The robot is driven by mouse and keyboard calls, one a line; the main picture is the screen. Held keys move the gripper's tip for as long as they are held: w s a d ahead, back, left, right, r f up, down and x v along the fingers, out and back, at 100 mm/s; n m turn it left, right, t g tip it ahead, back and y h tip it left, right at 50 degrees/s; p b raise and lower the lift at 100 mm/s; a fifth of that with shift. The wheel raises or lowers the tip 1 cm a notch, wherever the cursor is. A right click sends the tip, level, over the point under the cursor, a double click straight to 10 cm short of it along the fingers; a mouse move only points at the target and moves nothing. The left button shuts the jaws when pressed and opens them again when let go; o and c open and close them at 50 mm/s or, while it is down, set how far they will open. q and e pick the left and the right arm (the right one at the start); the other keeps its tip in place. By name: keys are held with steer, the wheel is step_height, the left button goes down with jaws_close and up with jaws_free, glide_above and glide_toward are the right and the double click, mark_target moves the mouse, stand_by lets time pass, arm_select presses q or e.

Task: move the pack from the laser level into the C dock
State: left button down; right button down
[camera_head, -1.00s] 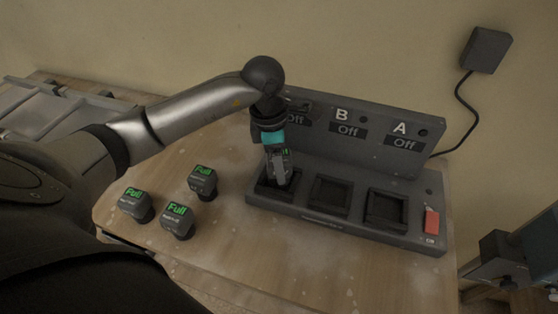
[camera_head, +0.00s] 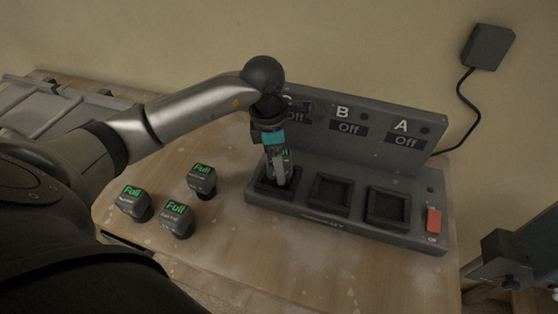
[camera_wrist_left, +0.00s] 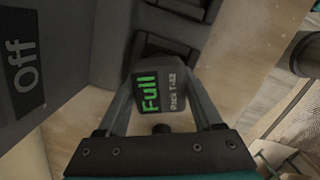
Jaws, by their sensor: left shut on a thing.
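My left gripper (camera_head: 279,180) is shut on a dark pack (camera_head: 286,157) at the C dock (camera_head: 262,187), the leftmost bay of the grey charger. In the left wrist view the pack (camera_wrist_left: 160,90) sits between both fingers, its face reading "Full" in green and "Pack T-12". The pack's lower end is at the bay, but the fingers hide how deep it sits. The sign above the C dock reads "Off", and my wrist partly covers it. I cannot make out the laser level. My right gripper is not recognisable in these views.
The B dock (camera_head: 331,194) and A dock (camera_head: 387,208) are empty, with "Off" signs. A red switch (camera_head: 433,221) is at the charger's right end. Three "Full" packs (camera_head: 202,180), (camera_head: 133,203), (camera_head: 177,218) stand left of it. The front wood table (camera_head: 290,257) is clear.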

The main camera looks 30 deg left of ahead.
arm_select(q)
steer(key=shift+f, duration=0.2)
steer(key=shift+c, duration=1.6)
jaws_free()
steer(key=shift+s+a+r+p, duration=0.15)
steer(key=shift+r+p, duration=1.05)
steer(key=shift+r, duration=0.6)
steer(key=shift+s+a+r+p, duration=0.2)
steer(key=shift+r+p, duration=1)
steer(key=shift+r, duration=0.65)
steer(key=shift+s+a+r+p, duration=0.15)
steer(key=shift+r+p, duration=1.05)
steer(key=shift+r, duration=0.6)
